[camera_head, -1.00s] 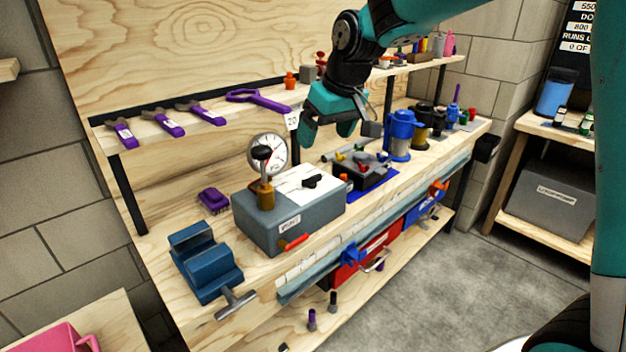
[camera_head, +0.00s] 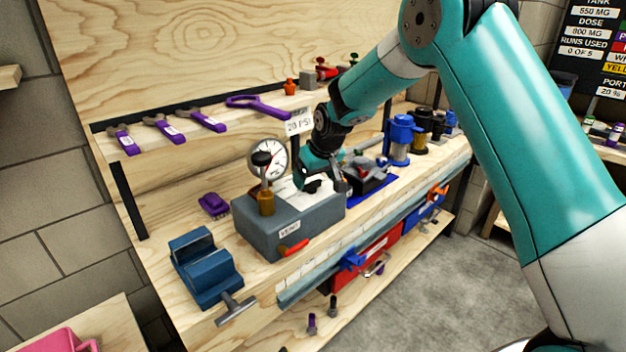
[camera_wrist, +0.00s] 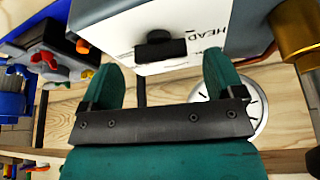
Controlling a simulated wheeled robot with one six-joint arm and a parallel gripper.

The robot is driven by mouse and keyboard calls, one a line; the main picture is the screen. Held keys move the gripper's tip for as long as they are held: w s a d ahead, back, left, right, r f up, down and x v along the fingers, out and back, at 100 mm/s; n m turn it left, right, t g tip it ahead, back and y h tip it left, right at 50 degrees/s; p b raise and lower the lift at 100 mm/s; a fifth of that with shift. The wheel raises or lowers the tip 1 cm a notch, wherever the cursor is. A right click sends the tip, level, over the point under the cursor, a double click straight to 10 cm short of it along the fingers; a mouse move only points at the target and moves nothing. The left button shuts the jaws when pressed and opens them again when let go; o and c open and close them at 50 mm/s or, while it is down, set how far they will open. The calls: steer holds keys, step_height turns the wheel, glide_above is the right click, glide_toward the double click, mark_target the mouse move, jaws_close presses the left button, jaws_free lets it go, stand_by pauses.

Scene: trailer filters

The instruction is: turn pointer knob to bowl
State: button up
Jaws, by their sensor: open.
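The black pointer knob (camera_wrist: 160,46) sits on a white plate (camera_wrist: 118,28) on top of the grey box (camera_head: 283,228). In the wrist view its bar lies roughly across the picture, beside the printed word HEAD. No word BOWL is readable. In the head view the knob (camera_head: 313,186) shows just in front of my gripper (camera_head: 322,176). In the wrist view my gripper (camera_wrist: 162,72) is open, its two teal fingers apart with nothing between them. The knob lies beyond the fingertips, between their lines. Whether they touch it cannot be told; a gap shows in the wrist view.
A pressure gauge (camera_head: 268,157) and a brass valve with a black top (camera_head: 266,200) stand at the box's left. A dark fixture with coloured knobs (camera_head: 368,178) is close on the right. A blue vise (camera_head: 205,266) sits at the bench's near left.

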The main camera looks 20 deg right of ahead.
mark_target(312, 185)
steer(key=shift+x, duration=1.25)
steer(key=c, duration=0.9)
steer(key=m+h, duration=0.1)
steer(key=m, duration=0.3)
steer(key=shift+a+h, duration=0.2)
steer(key=shift+h, duration=0.2)
steer(key=shift+m+h, duration=0.6)
steer(key=shift+m, duration=1.3)
